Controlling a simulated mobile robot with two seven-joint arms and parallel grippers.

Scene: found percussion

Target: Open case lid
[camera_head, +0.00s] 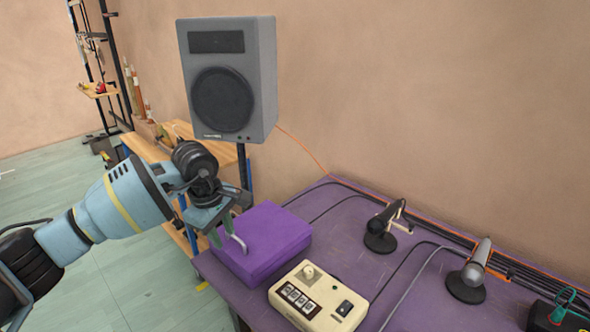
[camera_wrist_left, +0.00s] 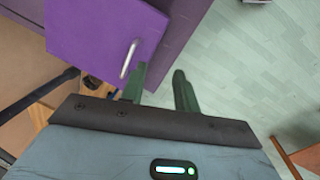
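The purple case (camera_head: 268,238) sits on the purple-topped table with its lid down. A pale curved handle (camera_head: 237,238) sticks out at its near left side. My left gripper (camera_head: 226,232) is at that side of the case, close to the handle. In the left wrist view, the case (camera_wrist_left: 85,30) fills the upper left and its handle (camera_wrist_left: 129,58) shows clearly. My right gripper is not in view.
A cream box with switches (camera_head: 318,297) stands right of the case. Two microphones (camera_head: 381,232) (camera_head: 470,275) and several cables lie farther right. A grey speaker (camera_head: 228,80) rises behind the case. The floor (camera_head: 120,285) left of the table is clear.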

